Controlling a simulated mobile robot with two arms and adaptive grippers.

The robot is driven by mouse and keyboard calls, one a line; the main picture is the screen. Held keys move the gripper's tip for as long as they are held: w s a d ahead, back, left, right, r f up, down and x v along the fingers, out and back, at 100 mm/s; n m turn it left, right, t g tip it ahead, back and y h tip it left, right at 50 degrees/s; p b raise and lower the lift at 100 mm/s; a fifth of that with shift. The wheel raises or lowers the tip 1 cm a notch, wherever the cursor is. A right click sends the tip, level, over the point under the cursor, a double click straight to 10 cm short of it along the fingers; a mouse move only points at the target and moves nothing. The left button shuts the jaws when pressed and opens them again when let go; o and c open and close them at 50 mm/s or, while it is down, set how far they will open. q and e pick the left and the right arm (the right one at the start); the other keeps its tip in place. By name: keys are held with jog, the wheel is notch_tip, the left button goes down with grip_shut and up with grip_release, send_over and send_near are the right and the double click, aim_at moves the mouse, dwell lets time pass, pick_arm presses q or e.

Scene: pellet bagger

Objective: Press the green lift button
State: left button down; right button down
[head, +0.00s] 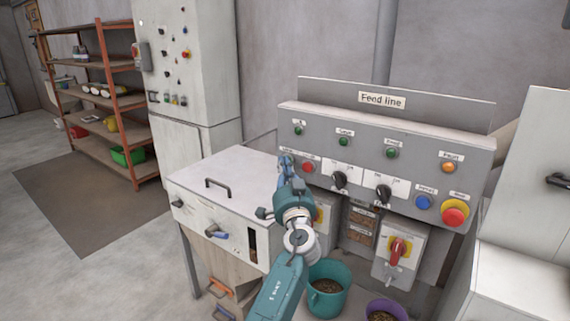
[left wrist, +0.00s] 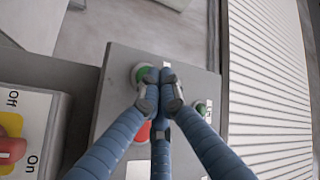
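The grey control panel (head: 400,135) under the "Feed line" sign has several buttons. The leftmost green button (head: 298,131) sits at its upper left, under a label too small to read surely. A red button (head: 308,167) is below it. My left gripper (head: 286,160) is in front of the panel's left end, lower than that green button. In the left wrist view its blue fingers (left wrist: 164,78) are shut together and empty. Their tips overlap the right edge of a green button (left wrist: 140,74), with a red button (left wrist: 142,133) partly hidden below; contact cannot be told. My right gripper is not in view.
More green buttons (head: 344,133), (head: 391,153), an orange button (head: 449,168), black knobs (head: 340,180), a blue button (head: 423,202) and a red stop button (head: 453,213) share the panel. A white cabinet (head: 225,175) stands left. A teal bucket (head: 330,292) is below.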

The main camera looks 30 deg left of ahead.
pick_arm(q)
jog(key=shift+w+b, duration=0.2)
jog(key=shift+b, duration=0.15)
dwell(0.3)
jog(key=shift+s+f, duration=0.1)
jog(key=shift+s, duration=0.05)
jog(key=shift+s+a+f, duration=0.15)
jog(key=shift+s, duration=0.3)
jog(key=s+p, duration=0.1)
jog(key=s, duration=0.5)
jog(key=shift+a, duration=0.2)
dwell(0.6)
